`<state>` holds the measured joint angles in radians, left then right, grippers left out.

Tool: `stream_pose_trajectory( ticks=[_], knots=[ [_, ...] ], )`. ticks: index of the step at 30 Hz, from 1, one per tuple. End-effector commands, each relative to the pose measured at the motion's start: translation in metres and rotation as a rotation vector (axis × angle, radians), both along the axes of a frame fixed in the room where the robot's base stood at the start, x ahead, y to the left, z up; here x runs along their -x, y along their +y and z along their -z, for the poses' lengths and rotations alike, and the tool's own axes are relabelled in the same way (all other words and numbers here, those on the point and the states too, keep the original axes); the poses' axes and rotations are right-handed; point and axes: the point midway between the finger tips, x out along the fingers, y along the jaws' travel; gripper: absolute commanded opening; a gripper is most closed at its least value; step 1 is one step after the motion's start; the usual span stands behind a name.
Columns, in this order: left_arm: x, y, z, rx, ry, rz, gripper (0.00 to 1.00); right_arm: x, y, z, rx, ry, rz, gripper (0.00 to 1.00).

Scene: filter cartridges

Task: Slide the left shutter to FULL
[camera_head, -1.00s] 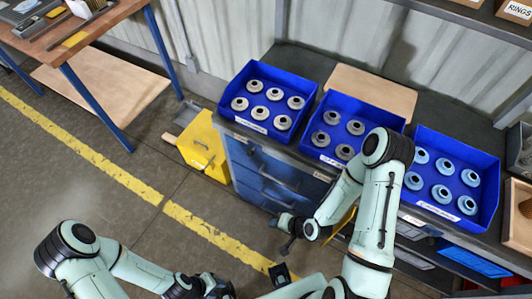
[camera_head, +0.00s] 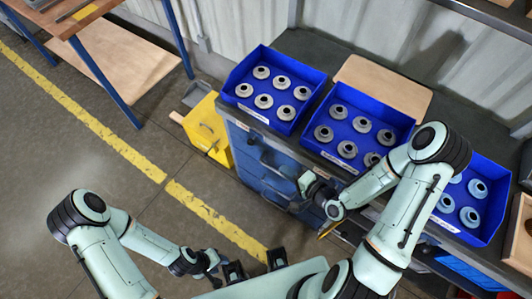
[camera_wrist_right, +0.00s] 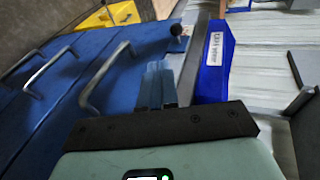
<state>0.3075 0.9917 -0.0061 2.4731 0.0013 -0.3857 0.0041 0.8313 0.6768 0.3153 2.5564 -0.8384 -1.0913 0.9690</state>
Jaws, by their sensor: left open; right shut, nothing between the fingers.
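I cannot make out the left shutter or a FULL mark in these frames. A dark round knob (camera_wrist_right: 177,30) stands beside the blue cabinet front in the right wrist view; I cannot tell what it belongs to. My right gripper (camera_head: 308,183) is at the cabinet front (camera_head: 256,162), below the middle blue bin. In the right wrist view its fingers (camera_wrist_right: 156,86) are together and empty, with the knob beyond them. My left gripper (camera_head: 213,261) is open and empty, low over the floor, apart from the cabinet.
Blue bins of round parts stand on the cabinet top: left (camera_head: 279,125), middle (camera_head: 318,150) and right (camera_head: 497,187). Bar handles (camera_wrist_right: 105,78) stick out from the cabinet front. A yellow bin (camera_head: 208,130) stands left of the cabinet.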

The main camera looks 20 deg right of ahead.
Motion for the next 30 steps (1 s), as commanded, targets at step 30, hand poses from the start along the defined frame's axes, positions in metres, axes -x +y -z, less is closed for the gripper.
stream_pose_trajectory(
  ticks=[30],
  knots=[
    [0.018, 0.000, 0.043, 0.000, 0.020, 0.000, 0.43, -0.114, 0.058, 0.029, 0.000, -0.001, 0.000, 0.00]
  ],
)
